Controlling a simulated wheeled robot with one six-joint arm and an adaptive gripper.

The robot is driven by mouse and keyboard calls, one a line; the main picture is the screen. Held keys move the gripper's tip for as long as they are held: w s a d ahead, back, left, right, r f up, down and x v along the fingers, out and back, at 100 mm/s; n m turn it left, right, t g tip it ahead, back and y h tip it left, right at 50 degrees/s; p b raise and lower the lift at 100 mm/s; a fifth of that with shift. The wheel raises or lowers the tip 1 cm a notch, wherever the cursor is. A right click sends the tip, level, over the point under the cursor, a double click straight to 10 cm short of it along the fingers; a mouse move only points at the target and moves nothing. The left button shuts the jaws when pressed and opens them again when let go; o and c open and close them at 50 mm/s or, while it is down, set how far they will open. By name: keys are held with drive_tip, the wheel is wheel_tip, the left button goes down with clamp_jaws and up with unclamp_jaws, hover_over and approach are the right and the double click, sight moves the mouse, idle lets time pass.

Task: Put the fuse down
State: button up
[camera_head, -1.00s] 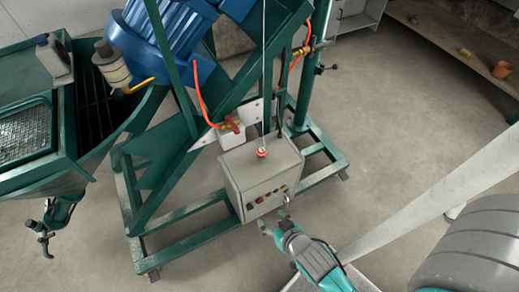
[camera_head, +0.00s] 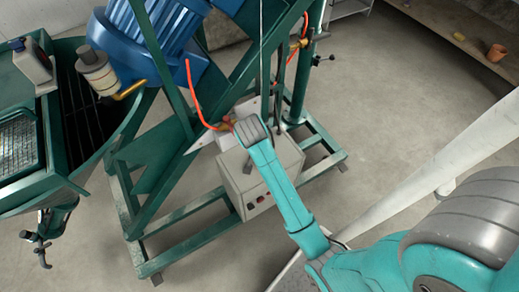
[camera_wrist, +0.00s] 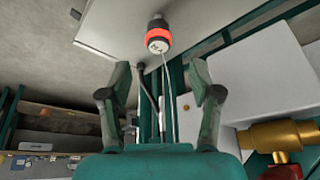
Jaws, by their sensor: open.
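My gripper (camera_wrist: 161,72) is open in the wrist view, with its two green fingers apart and nothing held between them. Beyond the fingertips, a small cylinder with a red-orange band and dark ends (camera_wrist: 158,37) stands on a pale surface, with thin lines running from it. I cannot tell whether this cylinder is the fuse; no other fuse shows. The grey control box (camera_head: 240,188) stands on the green frame in the head view. My arm covers part of its top, and my gripper is hidden there.
A brass valve (camera_wrist: 270,136) is close on the right in the wrist view. The green frame (camera_head: 185,258) and the blue motor (camera_head: 165,40) stand around the box. A shelf (camera_head: 470,45) is at the back right. The floor between is clear.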

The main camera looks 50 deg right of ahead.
drive_tip(key=shift+x, duration=5.4)
drive_tip(key=shift+s, duration=0.15)
clamp_jaws()
